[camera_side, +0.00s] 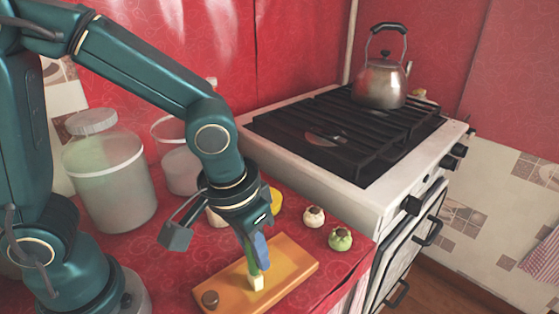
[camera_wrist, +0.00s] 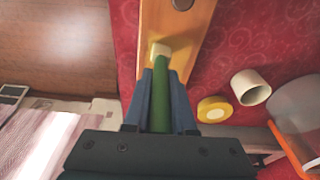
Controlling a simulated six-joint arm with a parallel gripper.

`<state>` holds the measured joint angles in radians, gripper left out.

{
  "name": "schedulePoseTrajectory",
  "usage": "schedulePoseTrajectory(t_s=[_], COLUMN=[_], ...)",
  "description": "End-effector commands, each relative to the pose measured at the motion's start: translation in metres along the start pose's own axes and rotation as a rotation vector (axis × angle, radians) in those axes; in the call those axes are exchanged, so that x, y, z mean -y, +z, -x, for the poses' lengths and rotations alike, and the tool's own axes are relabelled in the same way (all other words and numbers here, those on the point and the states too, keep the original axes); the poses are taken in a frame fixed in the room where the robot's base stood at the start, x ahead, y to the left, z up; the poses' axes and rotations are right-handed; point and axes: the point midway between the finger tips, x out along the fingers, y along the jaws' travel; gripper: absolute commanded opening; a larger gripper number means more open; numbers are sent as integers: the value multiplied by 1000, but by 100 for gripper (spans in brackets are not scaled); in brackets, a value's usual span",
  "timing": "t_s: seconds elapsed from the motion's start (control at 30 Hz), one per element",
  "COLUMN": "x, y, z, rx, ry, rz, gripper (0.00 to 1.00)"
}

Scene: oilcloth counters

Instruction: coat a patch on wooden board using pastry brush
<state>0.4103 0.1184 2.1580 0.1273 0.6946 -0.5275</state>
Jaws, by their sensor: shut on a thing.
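The wooden board (camera_side: 296,266) is an orange-brown slab lying on the red counter. It also shows at the top of the wrist view (camera_wrist: 200,22). My gripper (camera_side: 257,257) is over the board, pointing down, with its blue fingers shut on the pastry brush's green handle (camera_wrist: 161,106). The brush's pale, blocky head (camera_side: 257,283) points down at the board's middle. It shows beyond the fingertips in the wrist view (camera_wrist: 160,50). I cannot tell whether the head touches the wood. No coated patch is clearly visible.
A small dark brown round thing (camera_side: 210,298) is at the board's near left end. White (camera_side: 314,217) and green (camera_side: 340,239) round items stand behind right. A yellow ring (camera_wrist: 213,109) and white cup (camera_wrist: 250,87) lie nearby. Jars (camera_side: 110,180) stand left; a stove with kettle (camera_side: 380,84) is behind.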

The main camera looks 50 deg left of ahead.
Motion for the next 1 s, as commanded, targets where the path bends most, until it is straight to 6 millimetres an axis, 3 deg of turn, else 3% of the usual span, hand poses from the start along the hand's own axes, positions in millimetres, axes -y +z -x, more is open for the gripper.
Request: schedulePoseTrajectory(t_s=[0.87, 1.0], x=[-5, 7], y=[-78, -80], z=[-18, -19], rx=[0, 0], ry=[0, -1], rz=[2, 5], gripper=[0, 0])
